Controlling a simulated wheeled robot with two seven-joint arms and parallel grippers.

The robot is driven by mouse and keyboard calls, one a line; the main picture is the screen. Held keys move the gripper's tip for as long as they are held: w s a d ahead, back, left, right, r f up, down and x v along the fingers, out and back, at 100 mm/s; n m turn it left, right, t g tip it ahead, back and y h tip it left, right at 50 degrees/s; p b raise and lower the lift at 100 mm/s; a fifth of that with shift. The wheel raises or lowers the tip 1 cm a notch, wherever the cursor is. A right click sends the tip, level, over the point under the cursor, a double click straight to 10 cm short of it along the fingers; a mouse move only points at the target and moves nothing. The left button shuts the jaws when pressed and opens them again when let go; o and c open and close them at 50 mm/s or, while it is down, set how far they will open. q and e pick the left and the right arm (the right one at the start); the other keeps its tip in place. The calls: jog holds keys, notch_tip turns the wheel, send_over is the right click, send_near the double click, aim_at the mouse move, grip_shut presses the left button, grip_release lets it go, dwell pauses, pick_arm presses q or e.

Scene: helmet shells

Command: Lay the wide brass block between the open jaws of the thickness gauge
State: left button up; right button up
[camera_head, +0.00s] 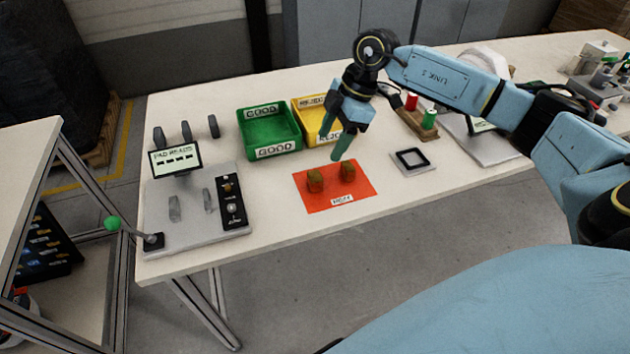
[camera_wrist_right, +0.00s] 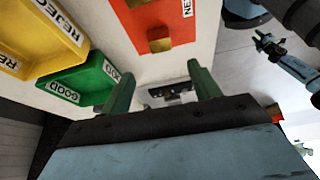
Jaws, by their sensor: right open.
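Two brass blocks stand on the orange mat (camera_head: 337,196): a left one (camera_head: 315,180) and a right one (camera_head: 348,172); I cannot tell surely which is wider.
A green GOOD bin (camera_head: 267,152) and a yellow REJECT bin (camera_head: 305,103) stand behind the mat. A black-framed square pad (camera_head: 411,160) lies right of it. A display (camera_head: 175,158) rises behind the jaws. The table between gauge and mat is clear.

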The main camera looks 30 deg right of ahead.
aim_at(319, 174)
jog(key=b+x, duration=0.1)
jog(key=x, duration=0.5)
jog(key=shift+d+f, duration=0.1)
jog(key=x, duration=0.1)
jog(key=b+x, duration=0.1)
jog(key=x, duration=0.1)
jog(key=d+x, duration=0.1)
jog(key=x, duration=0.1)
jog(key=shift+s+a+f, duration=0.15)
jog(key=shift+f, duration=0.25)
jog(key=c, duration=1.2)
